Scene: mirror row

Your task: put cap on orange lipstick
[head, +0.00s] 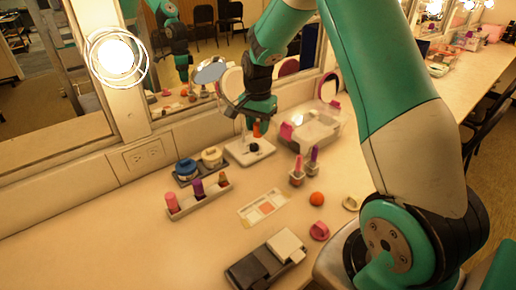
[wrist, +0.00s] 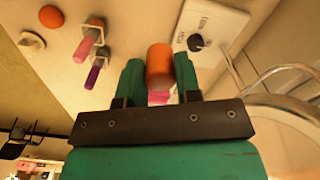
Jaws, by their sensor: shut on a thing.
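My gripper (wrist: 159,82) is shut on an orange cylinder, which looks like the orange cap (wrist: 159,62). The cap also shows below my gripper in the head view (head: 257,129), held above the far side of the counter. The orange lipstick (head: 222,180) appears to be the small one at the right end of the lipstick holder (head: 183,212), its orange tip bare. A pink lipstick (head: 171,201) and a purple lipstick (head: 197,188) stand left of it. My gripper is behind and right of the holder, apart from it.
A white plate with a black knob (head: 262,152) lies below my gripper. Two jars (head: 186,168) stand behind the holder. Nail polish bottles (head: 297,172), an orange ball (head: 317,198) and a clear bin (head: 318,128) are to the right. The front left counter is clear.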

